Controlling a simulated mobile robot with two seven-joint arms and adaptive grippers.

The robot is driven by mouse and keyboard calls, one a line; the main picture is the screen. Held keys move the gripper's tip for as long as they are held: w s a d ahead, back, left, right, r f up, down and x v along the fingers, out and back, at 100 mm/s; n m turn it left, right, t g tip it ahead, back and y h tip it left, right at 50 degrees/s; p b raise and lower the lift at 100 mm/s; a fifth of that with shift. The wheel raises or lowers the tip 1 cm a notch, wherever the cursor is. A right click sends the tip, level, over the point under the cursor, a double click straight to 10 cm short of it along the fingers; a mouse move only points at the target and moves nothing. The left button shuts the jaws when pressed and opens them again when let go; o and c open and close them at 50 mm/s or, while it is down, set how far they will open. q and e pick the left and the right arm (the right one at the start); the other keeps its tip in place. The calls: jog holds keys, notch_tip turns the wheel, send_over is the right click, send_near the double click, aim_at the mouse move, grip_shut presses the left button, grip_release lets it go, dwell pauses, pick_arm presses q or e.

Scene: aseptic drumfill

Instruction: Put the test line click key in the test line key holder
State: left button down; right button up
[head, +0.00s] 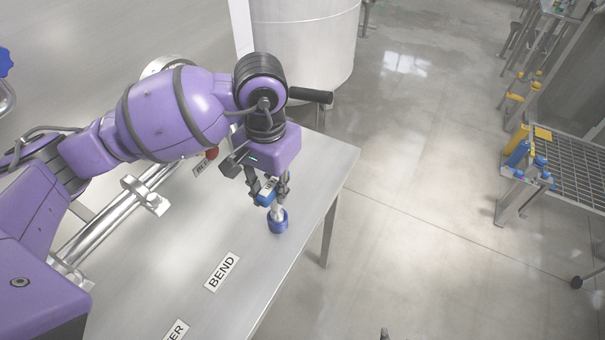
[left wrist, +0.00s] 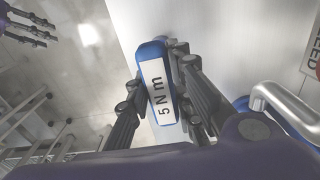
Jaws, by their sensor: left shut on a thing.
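My left gripper (head: 270,190) is shut on the test line click key (head: 265,194), a blue tool with a white label. In the left wrist view the key (left wrist: 158,88) reads "5 N m" and sits between the dark fingers (left wrist: 160,98). A pale metal shaft shows below the fingers in the head view. It meets a blue round cup (head: 278,226) on the steel table, which looks like the key holder. I cannot tell how deep the shaft sits in it. My right gripper (left wrist: 28,30) shows at the upper left of the left wrist view, its fingers apart and empty.
Metal pipework (head: 130,205) lies left, under my left arm. A large steel drum (head: 310,40) stands behind. Open floor lies right, before a grated rack (head: 570,170).

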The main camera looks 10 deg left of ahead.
pick_arm(q)
jog(key=f, duration=0.3)
jog(key=shift+w+a+f, duration=0.15)
jog(key=shift+w+f, duration=0.05)
jog(key=shift+f, duration=0.15)
jog(key=shift+f, duration=0.25)
jog(key=c, duration=1.6)
grip_release()
jog(key=shift+o, duration=0.2)
jog(key=shift+r, duration=0.1)
